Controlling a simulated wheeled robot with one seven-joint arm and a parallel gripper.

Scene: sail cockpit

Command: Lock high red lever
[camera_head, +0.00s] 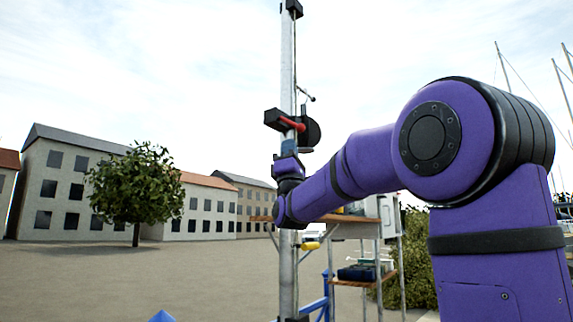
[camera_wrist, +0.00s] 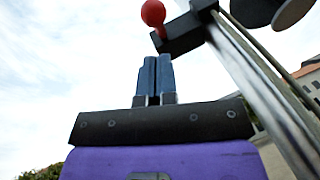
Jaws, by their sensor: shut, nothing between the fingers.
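The high red lever (camera_head: 292,124) sticks out from a black block (camera_head: 274,118) on the tall metal mast (camera_head: 288,70). In the wrist view its red ball end (camera_wrist: 153,12) shows at the top, beside the black block (camera_wrist: 190,34). My gripper (camera_head: 289,147) points upward just below the lever in the head view. In the wrist view its two blue fingers (camera_wrist: 155,75) are together with nothing between them. The fingertips appear below the red ball and apart from it. My wrist hides part of the mast lower down.
A dark round part (camera_head: 309,132) sits on the mast to the right of the block. A yellow handle (camera_head: 311,246) is lower on the mast. A shelf stand (camera_head: 343,219) with boxes stands to the right. Open ground lies to the left.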

